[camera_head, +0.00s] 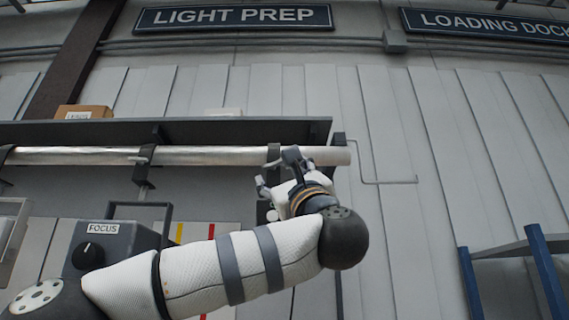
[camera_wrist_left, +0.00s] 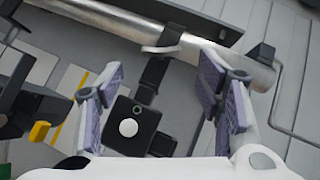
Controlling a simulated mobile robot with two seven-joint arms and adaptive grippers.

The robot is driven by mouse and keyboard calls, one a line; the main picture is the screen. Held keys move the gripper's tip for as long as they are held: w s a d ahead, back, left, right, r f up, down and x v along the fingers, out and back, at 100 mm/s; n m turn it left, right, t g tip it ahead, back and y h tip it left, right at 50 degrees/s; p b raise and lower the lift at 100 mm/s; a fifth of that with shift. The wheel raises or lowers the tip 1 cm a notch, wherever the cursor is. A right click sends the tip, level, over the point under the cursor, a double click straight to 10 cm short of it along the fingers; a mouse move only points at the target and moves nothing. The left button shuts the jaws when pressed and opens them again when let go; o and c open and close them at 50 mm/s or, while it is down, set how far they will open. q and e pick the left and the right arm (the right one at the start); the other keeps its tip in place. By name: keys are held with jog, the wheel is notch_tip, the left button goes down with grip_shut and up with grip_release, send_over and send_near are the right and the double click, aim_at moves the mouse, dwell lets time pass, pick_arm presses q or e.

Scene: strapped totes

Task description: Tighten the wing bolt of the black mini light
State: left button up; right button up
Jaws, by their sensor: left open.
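The black mini light (camera_wrist_left: 146,118) hangs below the silver pipe (camera_wrist_left: 115,20) on a dark clamp (camera_wrist_left: 157,70). A white round disc shows on its face. A pale flat piece (camera_wrist_left: 160,49), which looks like the wing bolt, sits across the clamp at the pipe. My left gripper (camera_head: 277,170) is open just below the pipe and hides most of the light in the head view. In the left wrist view its purple-padded fingers (camera_wrist_left: 162,85) stand either side of the clamp stem, with nothing seen gripped. My right gripper is not in view.
A larger dark light marked FOCUS (camera_head: 118,238) hangs from the pipe to the left. A dark shelf (camera_head: 200,131) with a cardboard box (camera_head: 83,112) runs above the pipe. A thin bent rod (camera_head: 390,182) and a blue-posted rack (camera_head: 545,275) are to the right.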

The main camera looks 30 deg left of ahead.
aim_at(273, 164)
pick_arm(q)
jog(key=x, duration=0.2)
jog(key=p+x, duration=0.1)
jog(key=x, duration=0.4)
jog(key=shift+s+r+p, duration=0.25)
jog(key=shift+r+p, duration=0.05)
jog(key=shift+w+a, duration=0.3)
jog(key=shift+w, duration=0.1)
jog(key=c, duration=1.2)
jog(key=m+t, duration=0.1)
jog(key=m+t+h, duration=0.1)
jog(key=shift+s+r+m, duration=0.25)
jog(key=shift+r+m, duration=0.05)
jog(key=shift+s+r+m+t+h+p, duration=0.1)
jog(key=shift+m+t+h+p, duration=0.4)
jog(key=shift+m+t+h, duration=0.8)
jog(key=shift+m+t, duration=0.1)
jog(key=shift+m, duration=0.5)
jog(key=shift+w+f+h, duration=0.3)
jog(key=shift+w+f, duration=0.05)
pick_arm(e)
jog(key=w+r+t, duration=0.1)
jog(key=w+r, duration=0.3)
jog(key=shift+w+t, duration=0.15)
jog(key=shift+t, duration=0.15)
